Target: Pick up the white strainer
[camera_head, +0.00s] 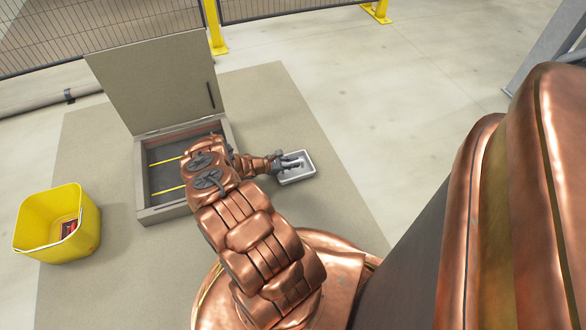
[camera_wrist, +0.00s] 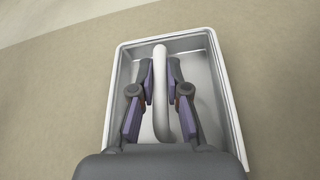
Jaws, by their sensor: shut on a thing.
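The white strainer (camera_wrist: 221,84) is a shallow rectangular tray with a raised rim and a white bar handle (camera_wrist: 160,65) along its middle. It fills much of the wrist view. In the head view the strainer (camera_head: 305,172) is at the end of my arm, right of the open floor box. My gripper (camera_wrist: 160,83) has a finger on each side of the bar and is shut on it; it also shows in the head view (camera_head: 290,161). I cannot tell whether the strainer touches the floor. Its near end is hidden by my gripper.
An open floor box (camera_head: 160,213) with a raised lid (camera_head: 155,80) stands left of my gripper. A yellow bucket (camera_head: 50,215) is at the far left. A mesh fence (camera_head: 100,25) with yellow posts runs along the back. The floor to the right of the strainer is clear.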

